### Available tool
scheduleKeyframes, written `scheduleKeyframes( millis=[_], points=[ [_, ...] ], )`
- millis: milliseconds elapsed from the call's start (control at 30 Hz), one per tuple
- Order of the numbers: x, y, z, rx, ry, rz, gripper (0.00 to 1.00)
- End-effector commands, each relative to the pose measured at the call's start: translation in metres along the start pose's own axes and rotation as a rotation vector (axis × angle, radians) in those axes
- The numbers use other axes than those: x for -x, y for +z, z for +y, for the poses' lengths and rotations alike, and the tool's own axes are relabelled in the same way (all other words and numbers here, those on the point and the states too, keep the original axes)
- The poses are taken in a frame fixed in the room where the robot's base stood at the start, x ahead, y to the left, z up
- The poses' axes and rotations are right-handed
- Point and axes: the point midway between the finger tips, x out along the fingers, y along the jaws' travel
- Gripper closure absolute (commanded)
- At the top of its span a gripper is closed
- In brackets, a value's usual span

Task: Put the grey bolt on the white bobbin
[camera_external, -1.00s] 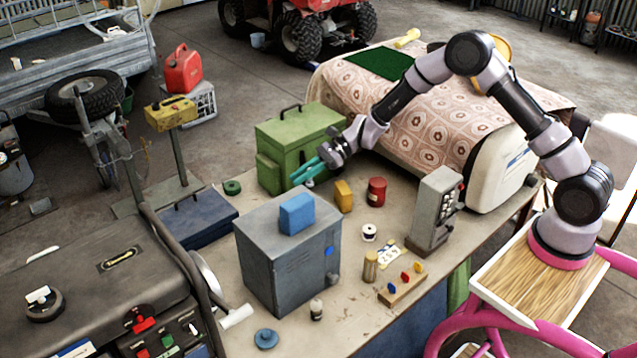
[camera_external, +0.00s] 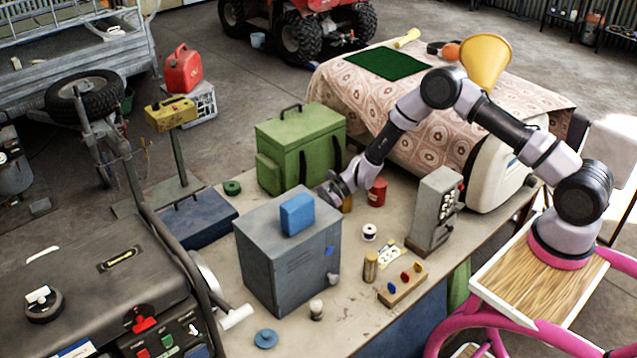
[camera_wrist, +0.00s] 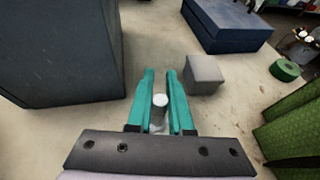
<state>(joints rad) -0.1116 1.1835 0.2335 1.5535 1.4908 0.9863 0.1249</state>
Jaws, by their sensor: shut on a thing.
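The grey bolt (camera_wrist: 160,102) shows in the wrist view as a small pale grey cylinder between the teal fingers of my gripper (camera_wrist: 161,84). My gripper is shut on it, low over the tabletop; whether the bolt still touches the table I cannot tell. In the external view my gripper (camera_external: 328,192) is behind the grey cabinet, with its fingertips and the bolt hidden. The white bobbin (camera_external: 369,232) stands on the table, in front of the red can and to the right of the grey cabinet. It is not in the wrist view.
The grey cabinet (camera_external: 290,260) with a blue block (camera_external: 297,213) on top stands between my gripper and the table's front. A green box (camera_external: 300,150) stands behind. A grey block (camera_wrist: 204,74) lies near my fingertips. A grey switch box (camera_external: 434,212) stands right of the bobbin.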

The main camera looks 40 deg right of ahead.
Motion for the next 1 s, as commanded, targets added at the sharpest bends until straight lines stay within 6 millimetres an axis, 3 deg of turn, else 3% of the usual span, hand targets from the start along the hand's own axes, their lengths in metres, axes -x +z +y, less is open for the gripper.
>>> scheduleKeyframes(
  millis=[367,400,467,833,1000],
  points=[
    [-0.003,-0.005,0.000,0.002,0.000,-0.001,1.00],
    [-0.002,-0.005,0.000,0.002,0.000,-0.001,0.70],
    [-0.002,-0.005,0.000,0.002,0.000,-0.001,0.51],
    [0.000,-0.001,-0.001,0.002,-0.001,0.000,0.51],
    [0.026,-0.002,-0.001,0.000,-0.002,0.001,0.51]
  ],
)
